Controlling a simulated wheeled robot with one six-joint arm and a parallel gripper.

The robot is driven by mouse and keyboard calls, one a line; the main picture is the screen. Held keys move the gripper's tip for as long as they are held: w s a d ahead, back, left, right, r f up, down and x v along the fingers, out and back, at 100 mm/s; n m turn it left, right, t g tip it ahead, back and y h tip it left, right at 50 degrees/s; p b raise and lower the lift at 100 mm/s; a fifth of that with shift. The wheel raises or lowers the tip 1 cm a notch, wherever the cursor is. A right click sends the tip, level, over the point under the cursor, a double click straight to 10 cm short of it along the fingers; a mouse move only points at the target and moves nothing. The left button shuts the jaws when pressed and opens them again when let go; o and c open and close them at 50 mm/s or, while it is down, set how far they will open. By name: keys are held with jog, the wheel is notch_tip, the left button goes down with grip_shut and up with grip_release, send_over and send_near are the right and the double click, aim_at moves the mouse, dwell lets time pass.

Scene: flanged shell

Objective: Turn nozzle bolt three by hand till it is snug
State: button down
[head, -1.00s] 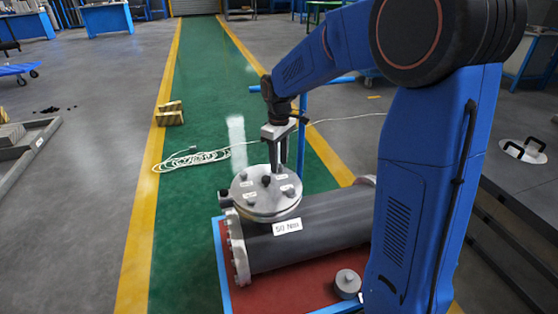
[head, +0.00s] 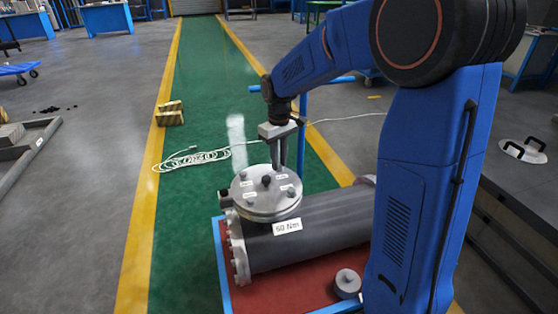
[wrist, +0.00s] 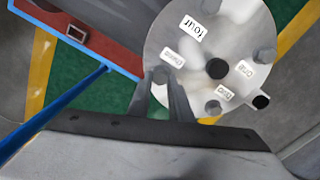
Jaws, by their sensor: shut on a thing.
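The round nozzle cover (head: 262,208) lies flat on top of a grey shell (head: 320,240) and carries several labelled bolts around a black centre knob (head: 267,180). My gripper (head: 279,168) points straight down at the cover's far right edge. In the wrist view its two fingers (wrist: 161,82) are closed around nozzle bolt three (wrist: 161,74), beside a small label (wrist: 172,57) that seems to read "three". The fingers hide part of the bolt's head, and I cannot see whether the head is seated on the cover.
Other bolts stand near, one by the "two" label (wrist: 212,107) and one by the "one" label (wrist: 264,56). A blue post (head: 302,135) rises just behind my gripper. A loose grey round part (head: 347,281) sits on the red base.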

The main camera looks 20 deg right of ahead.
aim_at(280, 165)
jog(key=m, duration=0.5)
jog(key=shift+m, duration=0.3)
jog(key=m, duration=0.5)
jog(key=shift+d+r, duration=0.1)
dwell(0.3)
jog(key=c, duration=1.6)
grip_release()
notch_tip(280, 165, up, 17)
jog(key=shift+r, duration=0.2)
